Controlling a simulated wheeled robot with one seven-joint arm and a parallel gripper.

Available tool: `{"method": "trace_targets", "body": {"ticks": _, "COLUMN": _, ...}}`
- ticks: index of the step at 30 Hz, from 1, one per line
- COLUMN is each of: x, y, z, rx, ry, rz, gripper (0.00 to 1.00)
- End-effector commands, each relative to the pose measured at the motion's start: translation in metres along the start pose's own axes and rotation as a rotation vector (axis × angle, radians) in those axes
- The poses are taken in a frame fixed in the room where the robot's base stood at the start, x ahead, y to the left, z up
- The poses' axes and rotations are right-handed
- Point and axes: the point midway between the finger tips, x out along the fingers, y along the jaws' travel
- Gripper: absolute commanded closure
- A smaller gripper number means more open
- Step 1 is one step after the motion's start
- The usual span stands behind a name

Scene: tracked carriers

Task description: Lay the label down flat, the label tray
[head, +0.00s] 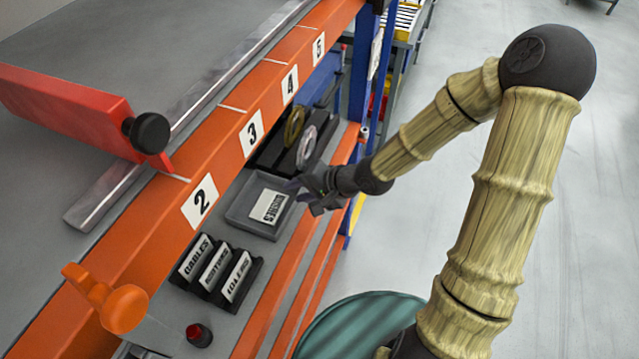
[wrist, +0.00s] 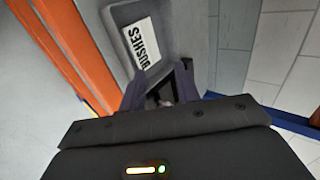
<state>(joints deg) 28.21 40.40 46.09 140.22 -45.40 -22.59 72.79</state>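A white label (head: 268,206) reading BUSHES lies inside the shallow grey label tray (head: 236,216) on the shelf under the orange beam. It looks flat on the tray floor. In the wrist view the label (wrist: 143,44) and the rounded end of the tray (wrist: 112,14) show beyond my fingers. My gripper (head: 309,196) is at the right edge of the tray, apart from the label. Its two fingers also show in the wrist view (wrist: 160,88), spread with a gap between them and no label in it.
A black rack (head: 217,272) with several upright labels stands nearer on the shelf. Tape rolls (head: 295,128) in a dark holder stand beyond the tray. An orange knob (head: 120,308) and the numbered orange beam (head: 226,160) edge the shelf.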

Motion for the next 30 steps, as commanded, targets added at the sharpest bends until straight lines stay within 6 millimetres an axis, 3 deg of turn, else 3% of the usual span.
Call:
{"method": "trace_targets", "body": {"ticks": 15, "x": -0.058, "y": -0.001, "z": 0.000, "rx": 0.003, "ry": 0.002, "rz": -0.003, "gripper": 0.68}}
{"method": "trace_targets", "body": {"ticks": 30, "x": -0.062, "y": 0.001, "z": 0.000, "rx": 0.000, "ry": 0.001, "rz": -0.003, "gripper": 0.68}}
